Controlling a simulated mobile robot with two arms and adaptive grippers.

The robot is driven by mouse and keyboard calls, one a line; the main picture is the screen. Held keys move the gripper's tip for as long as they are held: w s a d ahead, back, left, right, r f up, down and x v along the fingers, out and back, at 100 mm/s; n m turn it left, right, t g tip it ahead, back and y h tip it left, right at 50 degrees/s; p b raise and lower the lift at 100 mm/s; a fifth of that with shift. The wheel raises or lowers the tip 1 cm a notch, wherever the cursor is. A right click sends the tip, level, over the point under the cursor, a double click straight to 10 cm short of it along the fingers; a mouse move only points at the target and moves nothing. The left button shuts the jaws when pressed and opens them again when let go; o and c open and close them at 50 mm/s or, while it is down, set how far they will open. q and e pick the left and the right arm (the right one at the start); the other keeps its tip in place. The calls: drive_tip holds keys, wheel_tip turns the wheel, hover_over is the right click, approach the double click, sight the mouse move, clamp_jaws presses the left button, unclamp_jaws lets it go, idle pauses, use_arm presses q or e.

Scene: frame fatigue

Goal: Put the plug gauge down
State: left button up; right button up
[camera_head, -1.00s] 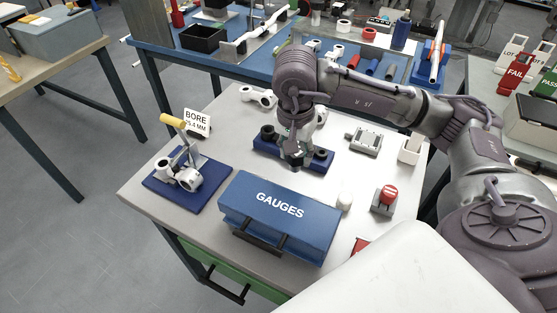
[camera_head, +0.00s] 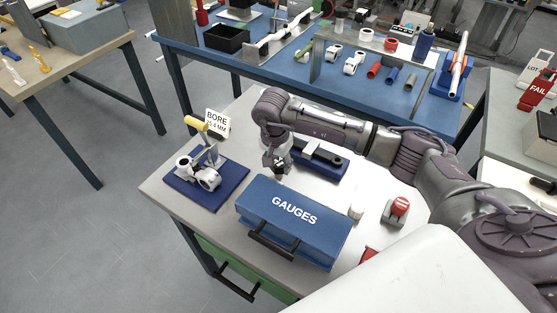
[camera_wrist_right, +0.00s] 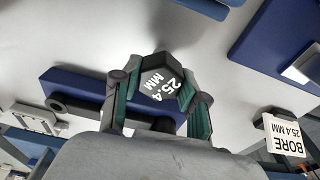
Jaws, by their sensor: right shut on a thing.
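My right gripper (camera_head: 278,165) is shut on the plug gauge. In the right wrist view, the gauge's dark end face (camera_wrist_right: 158,85), marked 25.4 MM, sits between the teal-padded fingers. The gripper is above the white table, near the left end of a blue block (camera_head: 325,166). That block (camera_wrist_right: 88,82) also shows behind the fingers in the wrist view. I cannot tell whether the gauge touches anything below it. My left gripper is not in view.
A blue GAUGES case (camera_head: 270,205) stands in front of the gripper. To the left are a blue base (camera_head: 222,185) with a yellow-handled clamp and white part, and a BORE sign (camera_head: 217,122). A red button (camera_head: 399,207) is at the right. Bare tabletop lies between base and block.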

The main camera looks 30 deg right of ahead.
drive_tip(key=shift+f, duration=0.1)
drive_tip(key=shift+f+b, duration=0.15)
drive_tip(key=shift+b, duration=0.15)
drive_tip(key=o, duration=1.3)
drive_tip(key=shift+r, duration=0.2)
drive_tip(key=shift+r, duration=0.2)
drive_tip(key=r, duration=0.4)
drive_tip(key=a+r+b, duration=0.1)
drive_tip(key=r, duration=0.2)
drive_tip(key=r+b, duration=0.1)
drive_tip(key=r, duration=0.3)
drive_tip(key=shift+s+a+r, duration=0.2)
drive_tip(key=shift+s+r, duration=0.1)
drive_tip(key=shift+s, duration=0.05)
